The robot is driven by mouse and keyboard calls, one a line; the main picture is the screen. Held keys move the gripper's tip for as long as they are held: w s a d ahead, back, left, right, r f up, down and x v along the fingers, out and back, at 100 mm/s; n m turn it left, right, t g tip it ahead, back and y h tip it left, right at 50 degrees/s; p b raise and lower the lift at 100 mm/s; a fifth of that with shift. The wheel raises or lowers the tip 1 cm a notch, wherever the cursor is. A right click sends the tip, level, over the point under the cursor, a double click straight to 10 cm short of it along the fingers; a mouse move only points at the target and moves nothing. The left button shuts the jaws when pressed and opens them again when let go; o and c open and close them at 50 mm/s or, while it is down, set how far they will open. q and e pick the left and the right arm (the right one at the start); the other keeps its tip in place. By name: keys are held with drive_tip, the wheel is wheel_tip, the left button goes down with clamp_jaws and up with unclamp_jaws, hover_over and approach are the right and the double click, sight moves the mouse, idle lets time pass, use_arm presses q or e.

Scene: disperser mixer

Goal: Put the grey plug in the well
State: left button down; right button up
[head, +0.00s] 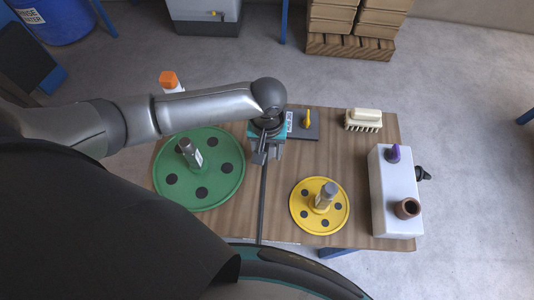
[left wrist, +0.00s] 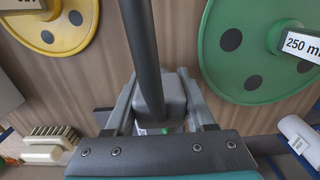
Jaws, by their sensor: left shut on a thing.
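My left gripper (head: 262,156) is shut on a grey block (left wrist: 160,112) with a long dark rod (head: 263,200). In the head view the rod runs toward the table's near edge. The block also sits between the fingers in the left wrist view (left wrist: 163,115). I cannot tell for sure whether this block is the grey plug. A brown round cup (head: 407,208) with a dark opening stands on a white box (head: 385,180) at the right; I cannot tell whether it is the well. My right gripper is not in view.
A green disc (head: 220,190) and a yellow disc (head: 303,222), each with a grey post, lie on the wooden table (head: 350,150). A brush (head: 364,119), a dark plate with a yellow handle (head: 307,118), an orange-capped bottle (head: 169,80) and a purple knob (head: 393,153) stand around.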

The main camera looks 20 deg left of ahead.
use_arm(q)
drive_tip(key=shift+f, duration=0.9)
drive_tip(key=shift+f, duration=0.1)
drive_tip(key=shift+c, duration=1.2)
unclamp_jaws()
